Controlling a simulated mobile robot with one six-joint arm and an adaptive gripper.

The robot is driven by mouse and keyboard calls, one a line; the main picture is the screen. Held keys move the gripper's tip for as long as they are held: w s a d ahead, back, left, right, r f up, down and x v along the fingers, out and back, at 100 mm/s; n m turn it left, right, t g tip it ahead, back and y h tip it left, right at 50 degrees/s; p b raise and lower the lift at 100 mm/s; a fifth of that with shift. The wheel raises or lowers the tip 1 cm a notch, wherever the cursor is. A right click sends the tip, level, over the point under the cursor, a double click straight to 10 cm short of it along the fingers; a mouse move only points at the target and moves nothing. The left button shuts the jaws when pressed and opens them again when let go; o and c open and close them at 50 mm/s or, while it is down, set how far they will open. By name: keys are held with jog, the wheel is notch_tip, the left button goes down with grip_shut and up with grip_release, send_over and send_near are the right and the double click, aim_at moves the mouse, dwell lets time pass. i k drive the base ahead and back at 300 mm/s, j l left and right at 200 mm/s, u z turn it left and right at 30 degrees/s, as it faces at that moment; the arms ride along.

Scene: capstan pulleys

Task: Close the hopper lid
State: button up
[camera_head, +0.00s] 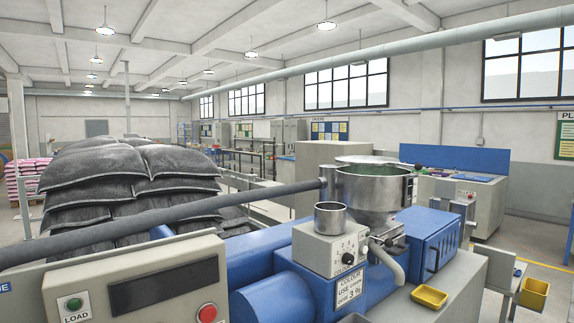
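The steel hopper (370,196) stands on the blue machine, right of the picture's middle. Its top is at least partly uncovered, and green material (377,170) shows inside the rim. A flat grey disc, which looks like the hopper lid (364,159), lies at the far side of the rim, off the opening. Whether it is hinged there cannot be told. My gripper is not in view.
A dark pipe (170,213) runs from the left edge to the hopper. A small steel cup (330,217) sits on a dosing box (322,250) in front. A control panel (140,285), blue housing (427,240) and yellow tray (429,297) are nearby. Stacked sacks (130,180) stand left.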

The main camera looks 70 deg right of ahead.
aim_at(350, 160)
jog(key=z, duration=2.9)
jog(key=i+l, duration=0.65)
jog(key=i, duration=0.15)
